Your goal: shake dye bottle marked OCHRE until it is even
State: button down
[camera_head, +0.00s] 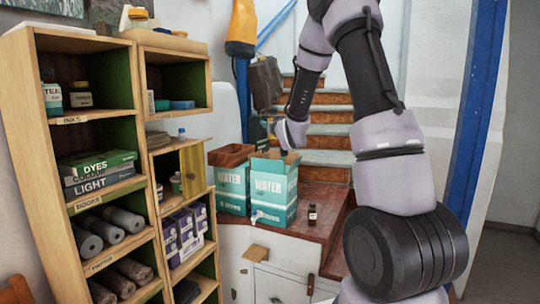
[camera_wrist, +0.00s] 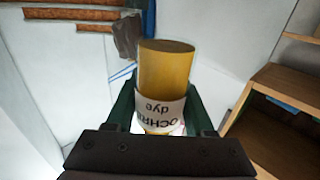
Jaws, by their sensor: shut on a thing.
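The ochre dye bottle (camera_wrist: 165,70) is a yellow cylinder with a white label reading "OCHRE dye", upside down in the wrist view. My gripper (camera_wrist: 159,108) is shut on it, with a dark green finger on each side of the label. Its far end is plain yellow and no cap shows there; its near end is hidden by the gripper. I cannot tell from the outside whether the dye is even. In the head view my wrist (camera_head: 292,132) is above and behind the cartons, and the bottle cannot be made out.
Two teal WATER cartons (camera_head: 274,186) and a small dark bottle (camera_head: 312,215) stand on the red-brown counter (camera_head: 300,237). A wooden shelf unit (camera_head: 28,130) with books, rolls and jars fills the left. Stairs (camera_head: 325,130) rise behind. A blue post (camera_head: 475,110) is at right.

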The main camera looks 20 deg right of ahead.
aim_at(271, 115)
notch_tip(271, 115, up, 3)
jog(key=shift+r, duration=0.15)
notch_tip(271, 115, down, 15)
notch_tip(271, 115, up, 15)
notch_tip(271, 115, down, 14)
jog(key=shift+f, duration=0.2)
dwell(0.3)
jog(key=shift+f, duration=0.1)
